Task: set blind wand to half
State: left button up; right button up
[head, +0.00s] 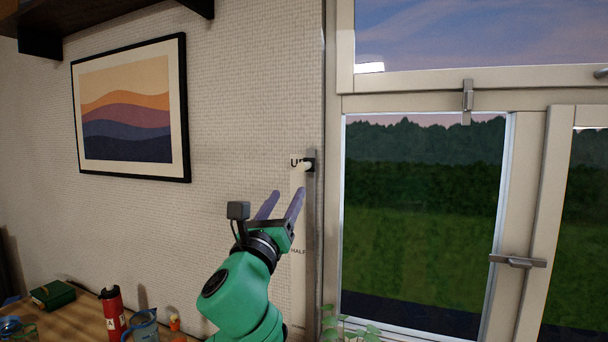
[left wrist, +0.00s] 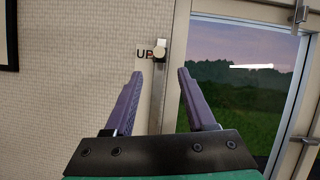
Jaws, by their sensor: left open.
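A HALF label (head: 298,251) is lower on the strip, partly beside my arm. My left gripper (head: 288,192) is open and empty, its purple fingers pointing up toward the knob from just below it. In the left wrist view the knob (left wrist: 156,56) shows beyond and above the gap between the fingertips (left wrist: 160,72), apart from both. My right gripper is not in view.
A window (head: 425,220) with metal latches is on the right, and a framed picture (head: 130,108) hangs on the left wall. A wooden surface at lower left holds a red bottle (head: 113,313), a green box (head: 52,294) and a jug (head: 143,325). A plant (head: 345,330) stands below the window.

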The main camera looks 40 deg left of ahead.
aim_at(304, 167)
pick_arm(q)
jog(key=p+x, duration=0.6)
jog(key=x, duration=0.7)
jog(key=shift+w+a+p, duration=0.15)
jog(key=shift+w+p, duration=0.2)
jog(key=shift+p, duration=0.05)
jog(key=shift+w, duration=0.25)
jog(key=shift+f, duration=0.1)
grip_shut()
